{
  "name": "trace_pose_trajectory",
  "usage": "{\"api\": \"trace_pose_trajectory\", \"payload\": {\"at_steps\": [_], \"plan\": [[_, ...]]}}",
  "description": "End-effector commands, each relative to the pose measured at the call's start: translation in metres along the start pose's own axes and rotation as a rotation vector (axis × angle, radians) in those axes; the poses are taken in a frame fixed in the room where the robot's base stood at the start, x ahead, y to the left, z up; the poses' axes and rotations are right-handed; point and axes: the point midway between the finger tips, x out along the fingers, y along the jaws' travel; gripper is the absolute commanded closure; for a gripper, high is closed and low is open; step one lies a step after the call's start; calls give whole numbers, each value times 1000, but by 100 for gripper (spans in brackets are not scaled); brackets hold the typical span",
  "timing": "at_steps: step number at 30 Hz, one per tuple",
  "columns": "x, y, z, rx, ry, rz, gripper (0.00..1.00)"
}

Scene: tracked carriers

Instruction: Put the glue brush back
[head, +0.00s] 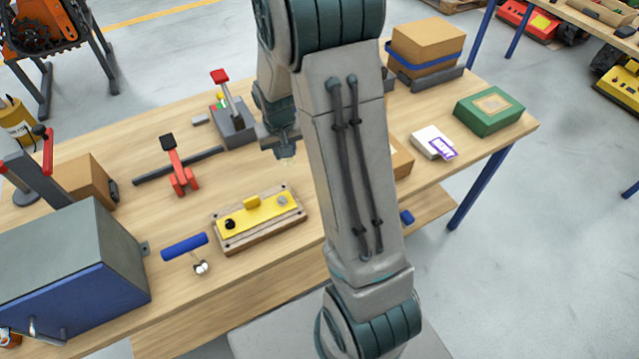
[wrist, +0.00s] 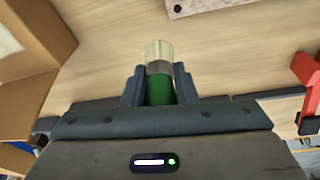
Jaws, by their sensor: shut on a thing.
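The glue brush (wrist: 159,92) has a green handle, a metal ferrule and pale bristles. My gripper (wrist: 159,72) is shut on its green handle in the wrist view, with the bristles pointing out past the fingertips. In the head view my gripper (head: 282,146) hangs above the middle of the workbench, and the pale bristle tip (head: 287,161) shows just below it. The handle is mostly hidden there by the fingers. I cannot make out a holder for the brush with certainty.
The workbench (head: 130,235) carries a yellow-topped wooden board (head: 262,211), a red toggle clamp (head: 180,175), a grey lever device (head: 235,125), a blue-grey cabinet (head: 75,262) and a green box (head: 489,111). An open cardboard box (wrist: 35,75) is close at left in the wrist view. Bare wood lies ahead.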

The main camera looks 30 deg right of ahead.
Motion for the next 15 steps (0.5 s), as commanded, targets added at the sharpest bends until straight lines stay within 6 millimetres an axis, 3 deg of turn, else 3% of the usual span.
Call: {"api": "trace_pose_trajectory", "payload": {"at_steps": [1,9,15], "plan": [[12,11,0,31,27,-4,96],[6,61,0,151,139,-9,96],[-2,85,6,206,194,-2,96]]}}
